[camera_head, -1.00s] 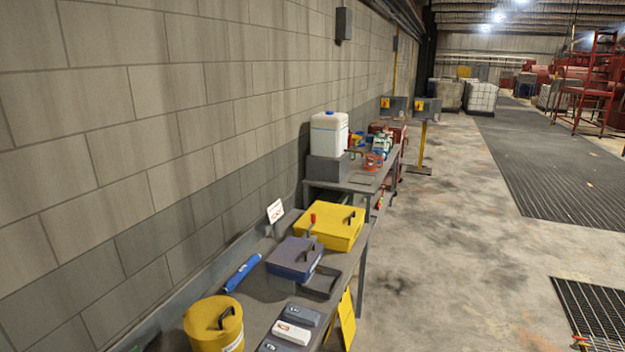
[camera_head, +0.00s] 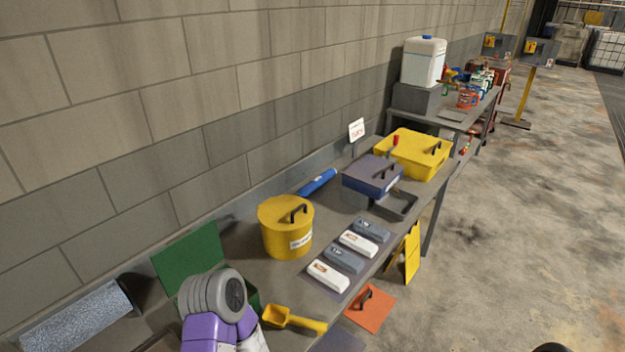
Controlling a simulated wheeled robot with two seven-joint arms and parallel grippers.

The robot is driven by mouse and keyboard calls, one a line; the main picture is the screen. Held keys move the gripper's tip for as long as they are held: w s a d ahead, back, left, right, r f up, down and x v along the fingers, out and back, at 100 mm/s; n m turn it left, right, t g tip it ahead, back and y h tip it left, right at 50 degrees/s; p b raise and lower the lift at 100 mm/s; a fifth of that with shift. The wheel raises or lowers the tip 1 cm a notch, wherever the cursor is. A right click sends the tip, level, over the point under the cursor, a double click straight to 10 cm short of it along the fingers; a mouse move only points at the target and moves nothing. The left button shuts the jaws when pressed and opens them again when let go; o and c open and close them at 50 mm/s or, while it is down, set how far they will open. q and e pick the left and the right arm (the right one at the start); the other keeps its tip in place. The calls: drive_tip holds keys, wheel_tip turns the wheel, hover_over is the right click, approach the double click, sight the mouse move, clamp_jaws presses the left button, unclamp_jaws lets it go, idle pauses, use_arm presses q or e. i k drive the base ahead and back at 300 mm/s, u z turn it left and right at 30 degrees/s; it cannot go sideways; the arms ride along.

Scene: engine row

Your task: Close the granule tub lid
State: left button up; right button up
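A green tub (camera_head: 190,257) stands at the lower left of the bench with its hinged lid raised and leaning back towards the wall. Its body is mostly hidden behind a purple and grey part of my arm. A round yellow tub (camera_head: 286,238) with a black handle on top stands to its right, and its lid looks shut. Its white label is too small to read, so I cannot tell from the labels which is the granule tub. Neither of my grippers shows.
A yellow scoop (camera_head: 293,319) lies right of the green tub. Several grey and white packs (camera_head: 345,259) lie along the bench front. A purple-grey case (camera_head: 372,174), a yellow case (camera_head: 417,152) and a blue cylinder (camera_head: 317,182) are farther back. A speckled grey block (camera_head: 76,317) is at far left.

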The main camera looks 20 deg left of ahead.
sight(198, 249)
drive_tip(key=u, duration=0.5)
drive_tip(key=k, duration=1.05)
drive_tip(key=u, duration=0.05)
drive_tip(key=i, duration=0.75)
drive_tip(key=u, duration=0.45)
